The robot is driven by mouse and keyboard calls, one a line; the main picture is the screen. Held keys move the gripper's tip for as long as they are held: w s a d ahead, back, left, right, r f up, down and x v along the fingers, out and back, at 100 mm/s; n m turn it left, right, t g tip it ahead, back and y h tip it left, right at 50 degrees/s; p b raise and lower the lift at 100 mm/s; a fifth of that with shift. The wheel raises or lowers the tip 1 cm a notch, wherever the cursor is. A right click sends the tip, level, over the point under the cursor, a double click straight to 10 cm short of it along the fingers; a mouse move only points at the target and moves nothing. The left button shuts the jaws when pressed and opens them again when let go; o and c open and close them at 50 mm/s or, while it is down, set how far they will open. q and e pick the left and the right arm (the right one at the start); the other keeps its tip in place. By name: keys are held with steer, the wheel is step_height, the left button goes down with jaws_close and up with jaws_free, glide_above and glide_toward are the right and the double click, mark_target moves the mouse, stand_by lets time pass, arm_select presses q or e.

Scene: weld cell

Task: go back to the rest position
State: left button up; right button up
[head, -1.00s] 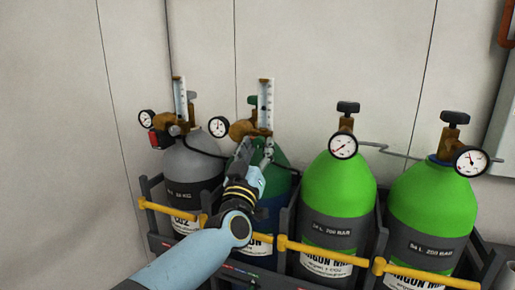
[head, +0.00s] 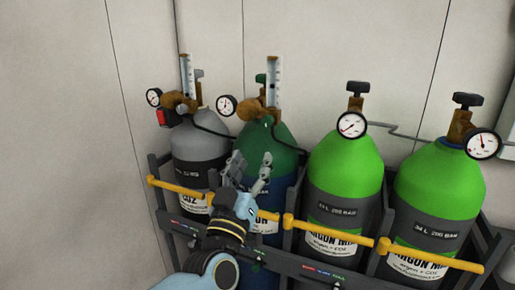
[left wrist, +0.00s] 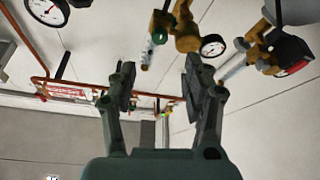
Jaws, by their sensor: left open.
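My left gripper (head: 250,170) is in front of the dark green cylinder (head: 268,146), with its fingers pointing up and apart. It is open and empty; in the left wrist view its two fingers (left wrist: 158,88) stand apart with nothing between them. The brass regulator with a flow tube (head: 262,105) on the green cylinder is above my gripper and clear of it. My gripper hides part of the green cylinder's lower body. My right gripper is in neither view.
A grey cylinder (head: 198,147) stands to the left and two bright green cylinders (head: 345,165) to the right. A dark rack with a yellow retaining bar (head: 345,236) runs across their fronts. Gauges and valves stick out on top. The wall (head: 60,150) at left is bare.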

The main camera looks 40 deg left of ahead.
arm_select(q)
steer(key=shift+s+d+f, duration=0.1)
steer(key=shift+s+d, duration=0.05)
steer(key=shift+s, duration=0.15)
